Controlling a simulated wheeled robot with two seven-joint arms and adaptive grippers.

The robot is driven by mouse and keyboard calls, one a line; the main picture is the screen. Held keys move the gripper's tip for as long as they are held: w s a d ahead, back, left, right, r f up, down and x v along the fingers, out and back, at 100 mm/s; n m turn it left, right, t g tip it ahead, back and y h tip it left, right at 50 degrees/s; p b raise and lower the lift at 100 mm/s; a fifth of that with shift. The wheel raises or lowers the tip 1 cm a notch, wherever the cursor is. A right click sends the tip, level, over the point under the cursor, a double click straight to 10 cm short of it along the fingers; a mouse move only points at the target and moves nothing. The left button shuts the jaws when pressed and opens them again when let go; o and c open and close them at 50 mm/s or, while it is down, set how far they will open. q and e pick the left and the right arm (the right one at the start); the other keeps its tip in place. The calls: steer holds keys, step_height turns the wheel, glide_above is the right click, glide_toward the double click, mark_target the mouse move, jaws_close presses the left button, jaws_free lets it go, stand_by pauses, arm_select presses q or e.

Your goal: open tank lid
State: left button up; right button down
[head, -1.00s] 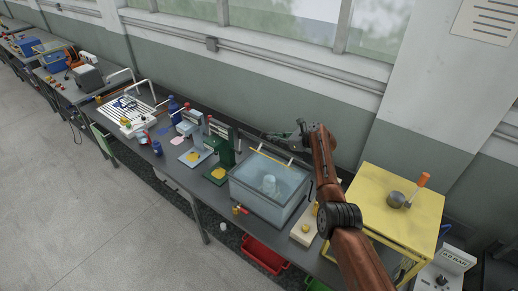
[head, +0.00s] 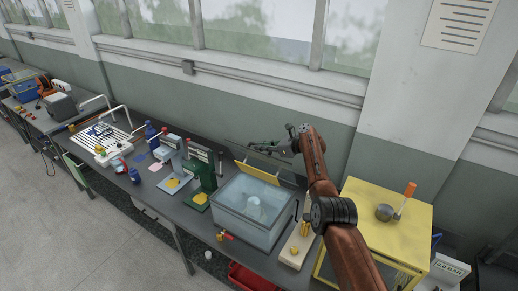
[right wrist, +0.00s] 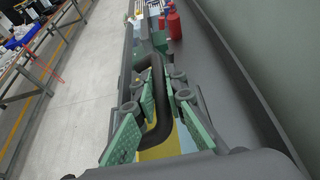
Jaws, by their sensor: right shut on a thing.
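The glass tank (head: 250,232) stands on the bench with a pale domed object (head: 254,207) inside it. Its yellow lid (head: 272,174) stands tilted up at the tank's back edge, leaving the top open. My right gripper (head: 264,148) is above the lid's upper edge, with its fingers pointing left. In the right wrist view, its green-padded fingers are shut on a black handle (right wrist: 157,98), with a strip of yellow lid (right wrist: 178,142) below. The handle is too small to make out in the head view. My left gripper is out of view.
A green press (head: 203,172) and blue bottle (head: 150,131) stand to the left. The wall is close behind.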

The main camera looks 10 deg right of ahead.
steer(key=c, duration=2.2)
jaws_free()
steer(key=shift+d+f, duration=0.1)
steer(key=shift+c, duration=0.2)
steer(key=shift+s+r, duration=0.2)
steer(key=shift+r, duration=0.2)
steer(key=v, duration=1.1)
steer(key=shift+d+f, duration=0.2)
steer(key=shift+d, duration=0.1)
